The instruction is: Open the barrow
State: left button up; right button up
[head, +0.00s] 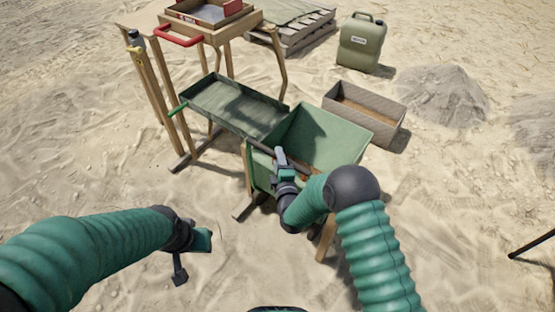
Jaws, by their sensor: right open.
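The barrow (325,133) is a green, open-topped bin with slanted walls, standing on legs in the middle of the head view. Its inside is partly visible, with some brown material low down. My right gripper (287,160) is open at the barrow's near left side, by its rim; I cannot tell whether it touches. My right forearm hides part of the barrow's front and legs. My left gripper (190,262) is open and empty, low over the sand to the left of the barrow and apart from it.
A green tray (215,97) with a green handle adjoins the barrow at the left. Behind it stands a wooden frame (157,85) with a red-handled tray. A wooden box (390,117), a jerrycan (362,45) and a rock mound (440,92) lie right.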

jog(key=shift+x, duration=1.05)
jog(key=shift+s, duration=0.1)
grip_shut()
jog(key=shift+f, duration=0.15)
dwell(0.4)
